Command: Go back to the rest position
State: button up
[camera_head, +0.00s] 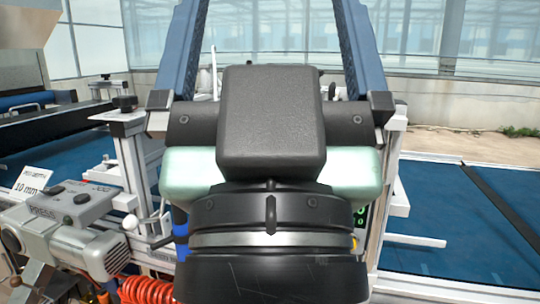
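My gripper (268,30) fills the middle of the view, seen from behind, with its dark body and pale green sides in front of the machine. Its two blue fingers stand wide apart and run up past the top edge, so their tips are out of view. No object shows between the visible parts of the fingers. The tray seeder's metal frame (391,195) shows to the right of my gripper, and much of the machine is hidden behind it.
A grey press unit (75,212) with knobs and a "10 mm" label (32,181) stand at the lower left. A red coiled hose (147,290) hangs at the bottom. A blue surface (450,215) with a dark bar stretches right. Glass walls and a low concrete wall stand behind.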

notch_tip(320, 180, up, 31)
jog(key=p, duration=2.8)
jog(key=shift+p, duration=0.4)
